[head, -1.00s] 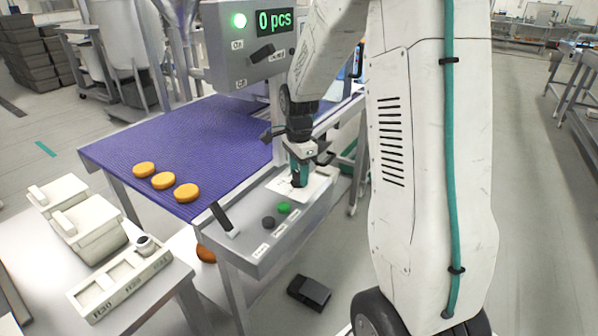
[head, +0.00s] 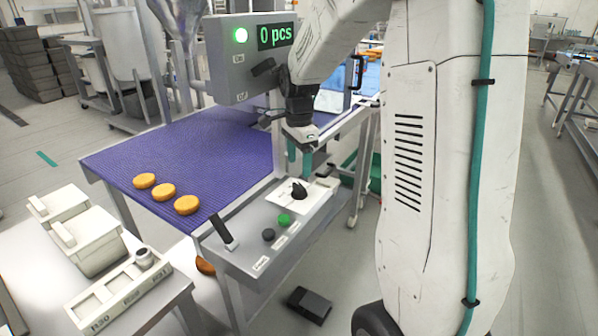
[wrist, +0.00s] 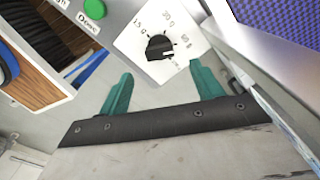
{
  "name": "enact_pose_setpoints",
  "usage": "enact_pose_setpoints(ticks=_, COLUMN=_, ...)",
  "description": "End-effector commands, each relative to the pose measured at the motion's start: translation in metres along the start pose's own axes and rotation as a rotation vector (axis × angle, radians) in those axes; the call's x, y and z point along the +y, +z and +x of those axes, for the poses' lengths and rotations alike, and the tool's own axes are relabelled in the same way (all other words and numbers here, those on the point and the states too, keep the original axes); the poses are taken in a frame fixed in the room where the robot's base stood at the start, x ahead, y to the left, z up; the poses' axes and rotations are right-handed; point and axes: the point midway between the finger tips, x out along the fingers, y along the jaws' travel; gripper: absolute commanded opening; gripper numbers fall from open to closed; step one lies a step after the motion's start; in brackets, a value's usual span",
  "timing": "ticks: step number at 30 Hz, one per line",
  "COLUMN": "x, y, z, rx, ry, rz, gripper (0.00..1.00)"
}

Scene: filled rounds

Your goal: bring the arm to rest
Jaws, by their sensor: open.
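My gripper (head: 299,163) is above the grey control panel (head: 240,258), over the far end of it near a white dial plate with a black knob (head: 299,190). In the wrist view its two teal fingers (wrist: 160,88) are spread apart with nothing between them. The black knob (wrist: 158,47) lies beyond the fingertips, apart from them, on its white plate (wrist: 135,38) with printed gram marks.
The panel also carries a green button (head: 284,220), a dark button (head: 268,235) and a black lever (head: 222,230). Three orange rounds (head: 162,191) lie on the purple belt (head: 200,140). A counter box (head: 250,60) reading "0 pcs" stands close behind my arm.

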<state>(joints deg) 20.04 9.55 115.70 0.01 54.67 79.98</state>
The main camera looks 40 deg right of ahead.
Motion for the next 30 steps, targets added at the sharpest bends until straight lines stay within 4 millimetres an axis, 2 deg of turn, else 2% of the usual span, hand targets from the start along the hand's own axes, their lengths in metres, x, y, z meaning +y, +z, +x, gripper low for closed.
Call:
enact_pose_setpoints(ticks=20, x=0.000, y=0.000, z=-0.004, rx=0.000, ry=0.001, rz=-0.018, gripper=0.65)
enact_pose_setpoints(ticks=25, x=0.007, y=0.001, z=-0.001, rx=-0.007, ry=0.027, rz=-0.166, gripper=0.65)
enact_pose_setpoints(ticks=27, x=0.019, y=0.003, z=0.005, rx=-0.018, ry=0.059, rz=-0.265, gripper=0.65)
enact_pose_setpoints(ticks=30, x=0.042, y=0.010, z=0.002, rx=-0.036, ry=0.089, rz=-0.437, gripper=0.65)
